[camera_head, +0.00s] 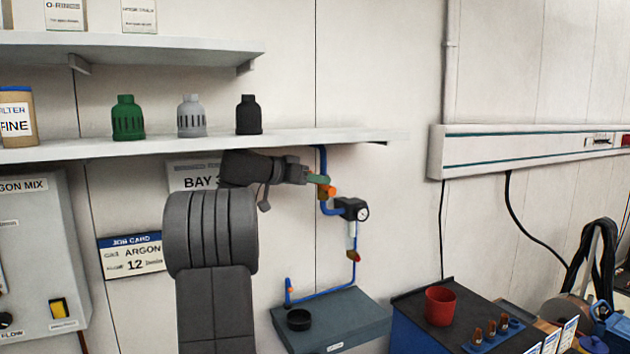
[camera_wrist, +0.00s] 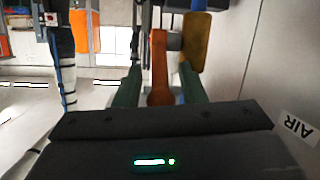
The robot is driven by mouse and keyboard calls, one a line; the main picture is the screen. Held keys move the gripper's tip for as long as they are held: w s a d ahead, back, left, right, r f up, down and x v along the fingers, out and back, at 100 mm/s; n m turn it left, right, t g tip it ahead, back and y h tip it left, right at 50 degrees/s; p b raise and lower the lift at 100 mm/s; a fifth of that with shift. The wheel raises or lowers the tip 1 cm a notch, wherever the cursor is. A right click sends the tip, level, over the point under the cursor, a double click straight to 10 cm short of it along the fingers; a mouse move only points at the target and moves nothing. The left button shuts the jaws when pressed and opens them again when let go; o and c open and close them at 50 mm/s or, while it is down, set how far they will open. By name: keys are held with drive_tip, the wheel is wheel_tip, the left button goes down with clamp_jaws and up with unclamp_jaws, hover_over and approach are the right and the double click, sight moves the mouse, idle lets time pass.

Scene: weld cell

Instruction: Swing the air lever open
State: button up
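The air lever is orange. In the wrist view the lever (camera_wrist: 159,75) runs straight ahead from my gripper, with a rounded near end. In the head view a bit of the orange lever (camera_head: 326,191) shows at the blue air pipe (camera_head: 322,160), just below the shelf. My gripper (camera_head: 322,181) is at the lever, its green fingers pointing right. In the wrist view my gripper (camera_wrist: 160,75) is open, with one finger on each side of the lever and small gaps visible. The valve body behind the lever is mostly hidden.
A regulator with a gauge (camera_head: 352,209) hangs just right of the lever. The shelf (camera_head: 300,138) runs close above my arm, carrying green, grey and black nozzles. A grey cabinet top (camera_head: 350,322) and a red cup (camera_head: 440,306) stand below. An AIR label (camera_wrist: 298,128) is on the wall.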

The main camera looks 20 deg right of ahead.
drive_tip(key=shift+a+b, duration=0.55)
drive_tip(key=s+a+b, duration=0.2)
drive_tip(key=a+b, duration=0.1)
drive_tip(key=a, duration=0.8)
drive_tip(key=shift+s+a+r+b, duration=0.2)
drive_tip(key=shift+s+a+b, duration=0.15)
drive_tip(key=shift+s+b, duration=0.05)
